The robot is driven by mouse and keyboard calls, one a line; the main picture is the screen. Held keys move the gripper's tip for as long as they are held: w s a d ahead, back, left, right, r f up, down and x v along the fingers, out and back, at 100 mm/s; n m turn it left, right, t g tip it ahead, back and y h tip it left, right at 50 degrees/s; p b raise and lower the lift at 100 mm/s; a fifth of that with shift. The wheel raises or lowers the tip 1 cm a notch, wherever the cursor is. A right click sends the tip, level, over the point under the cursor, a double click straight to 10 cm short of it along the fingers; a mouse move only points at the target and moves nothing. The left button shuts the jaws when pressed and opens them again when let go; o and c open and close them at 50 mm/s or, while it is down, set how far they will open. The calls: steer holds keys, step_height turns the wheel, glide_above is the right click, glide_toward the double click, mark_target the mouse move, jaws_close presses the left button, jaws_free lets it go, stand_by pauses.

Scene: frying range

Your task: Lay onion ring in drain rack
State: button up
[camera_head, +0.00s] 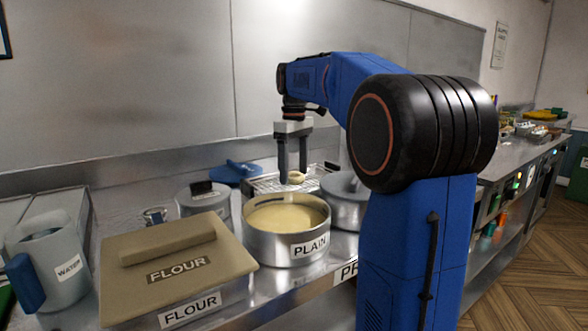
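My gripper (293,177) points straight down over the back of the pot labelled PLAIN, in front of or above the wire rack. A small pale onion ring (296,178) sits between its two dark fingertips and fills the gap; the fingers look closed on its sides. The drain rack (262,185) is a silver wire grid behind the pot, partly hidden by the pot and my gripper. The ring overlaps the rack in this view, and I cannot tell its exact height above it.
The PLAIN pot (268,246) holds pale yellow batter. A lidded FLOUR box (190,310) and a WATER jug (55,265) stand to the left. A grey lidded pot (346,215) stands right, partly behind my arm. A blue lid (234,172) lies near the wall.

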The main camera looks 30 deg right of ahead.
steer(key=shift+r, duration=0.1)
step_height(320, 180, up, 17)
stand_by(0.8)
steer(key=shift+r, duration=0.1)
